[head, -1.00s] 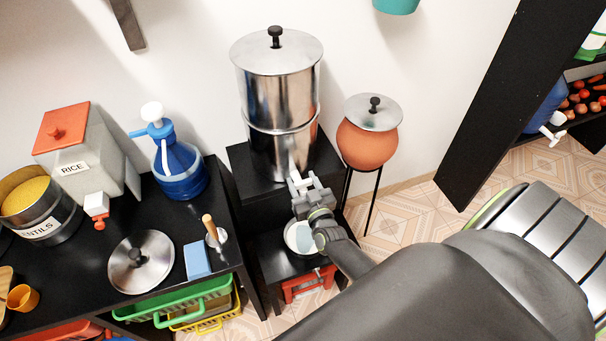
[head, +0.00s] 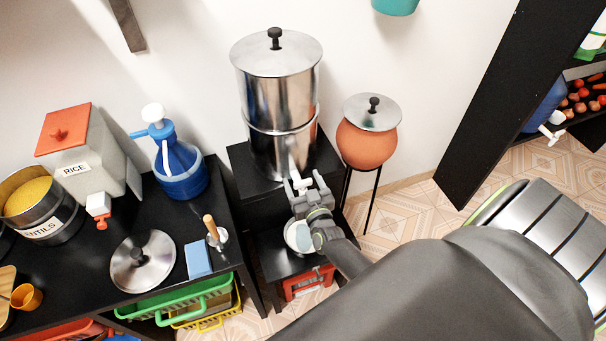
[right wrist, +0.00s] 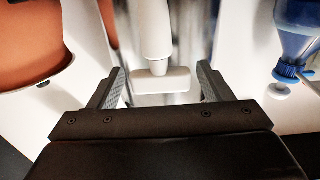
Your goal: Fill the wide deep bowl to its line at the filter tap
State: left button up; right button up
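The filter is a tall steel cylinder (head: 277,105) with a lid and a white tap (head: 294,175) low on its front. The tap and its pale crosswise lever (right wrist: 161,82) show in the right wrist view. My right gripper (head: 303,184) is at the tap. Its fingers (right wrist: 160,84) are open, one on each side of the lever with gaps between. A white bowl (head: 289,236) stands on the low black stand below the tap, partly hidden by my gripper. A pale bluish surface shows inside it; its line and exact level cannot be made out. My left gripper is not in view.
A clay pot (head: 366,146) on a thin stand is close to the right of the filter. The black counter (head: 105,235) at left holds a blue pump bottle (head: 181,170), a steel lid (head: 143,262) and a blue block (head: 198,259). A red object (head: 307,283) sits under the bowl's stand.

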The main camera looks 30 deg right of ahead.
jog(key=shift+s+a+f, duration=0.15)
jog(key=shift+s+a, duration=0.05)
jog(key=shift+s, duration=0.4)
jog(key=b+v, duration=0.3)
jog(key=v, duration=1.3)
jog(key=shift+s, duration=0.1)
